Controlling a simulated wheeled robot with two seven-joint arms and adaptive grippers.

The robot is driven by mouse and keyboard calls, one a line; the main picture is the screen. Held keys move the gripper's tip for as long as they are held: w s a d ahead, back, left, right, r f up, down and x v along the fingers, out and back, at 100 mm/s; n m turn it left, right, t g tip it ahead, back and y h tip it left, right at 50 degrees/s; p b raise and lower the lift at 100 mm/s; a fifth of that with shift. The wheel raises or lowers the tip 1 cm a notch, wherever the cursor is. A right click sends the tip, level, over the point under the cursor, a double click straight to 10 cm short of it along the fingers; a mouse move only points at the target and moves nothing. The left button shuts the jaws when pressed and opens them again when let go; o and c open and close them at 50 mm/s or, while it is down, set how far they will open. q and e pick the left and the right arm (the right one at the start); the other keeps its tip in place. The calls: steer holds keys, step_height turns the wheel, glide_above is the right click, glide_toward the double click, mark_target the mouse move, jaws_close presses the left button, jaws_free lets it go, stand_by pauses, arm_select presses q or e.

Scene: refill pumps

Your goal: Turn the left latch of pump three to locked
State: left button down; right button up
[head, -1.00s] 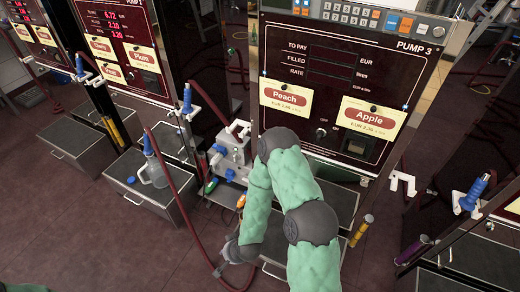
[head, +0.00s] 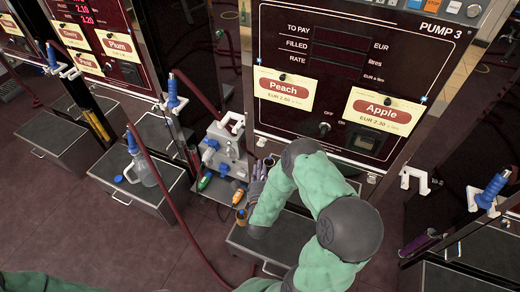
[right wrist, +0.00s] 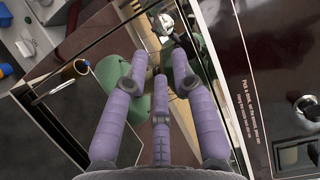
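Pump three (head: 330,110) stands at the centre of the head view, its dark panel labelled PUMP 3. A small pale fitting, seemingly its left latch (head: 261,141), shows at the panel's lower left edge; its setting is too small to tell. A matching fitting (head: 371,178) sits at the lower right edge. My right gripper (head: 257,172) is just below the left fitting, partly behind my forearm. In the right wrist view its purple fingers (right wrist: 160,65) are spread, with nothing between them. A pale metallic piece (right wrist: 165,22) shows beyond the fingertips. My left gripper is out of view.
A grey valve box (head: 224,150) with blue knobs stands left of my right gripper. A brown tube (right wrist: 74,70) is beside the fingers. A dark red hose (head: 175,205) hangs at left. A grey drawer cabinet (head: 300,235) stands below the panel.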

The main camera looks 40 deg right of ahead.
steer(key=b+x, duration=0.3)
steer(key=x, duration=0.6)
steer(key=shift+w+d, duration=0.25)
jaws_close()
